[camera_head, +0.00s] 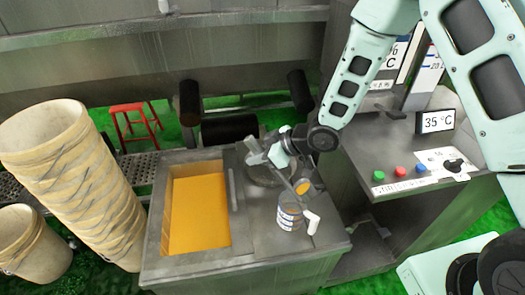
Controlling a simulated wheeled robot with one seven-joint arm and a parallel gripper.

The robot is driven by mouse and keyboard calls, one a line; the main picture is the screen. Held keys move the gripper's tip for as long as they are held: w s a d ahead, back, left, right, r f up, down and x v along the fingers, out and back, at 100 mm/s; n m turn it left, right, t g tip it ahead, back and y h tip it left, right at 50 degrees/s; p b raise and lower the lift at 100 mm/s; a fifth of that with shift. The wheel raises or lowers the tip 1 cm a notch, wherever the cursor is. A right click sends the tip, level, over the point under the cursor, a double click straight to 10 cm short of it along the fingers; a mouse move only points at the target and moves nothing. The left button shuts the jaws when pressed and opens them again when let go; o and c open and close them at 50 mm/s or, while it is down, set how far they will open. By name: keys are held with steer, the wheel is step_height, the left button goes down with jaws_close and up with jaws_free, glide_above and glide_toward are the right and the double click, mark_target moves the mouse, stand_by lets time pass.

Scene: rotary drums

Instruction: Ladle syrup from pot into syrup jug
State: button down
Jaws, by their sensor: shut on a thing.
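My gripper (276,155) is above the right part of the grey metal bench and is shut on a ladle, whose bowl (304,187), holding orange syrup, hangs below and to the right. The syrup jug (290,217) is a clear cup with blue and white markings and stands upright on the bench top. The ladle bowl is just above and behind the jug in this view; I cannot tell whether it is over the mouth. A round metal pot (263,178) sits behind, partly hidden by my gripper.
An open rectangular tank of orange liquid (198,212) fills the bench's left part. A bent white piece (312,222) is right of the jug. Stacked buckets (75,170) stand left. A control console (410,165) with a 35 °C display stands right. A red stool (133,122) is behind.

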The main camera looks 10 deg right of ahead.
steer(key=w+a+f+g+h+p, duration=0.3)
steer(key=a+f+h+p, duration=0.1)
steer(key=f, duration=0.7)
steer(key=shift+w+a+g+h, duration=0.2)
steer(key=shift+a+g+h, duration=0.2)
steer(key=shift+a+h, duration=0.65)
steer(key=shift+d+f, duration=0.1)
steer(key=shift+f, duration=0.05)
stand_by(0.4)
stand_by(1.2)
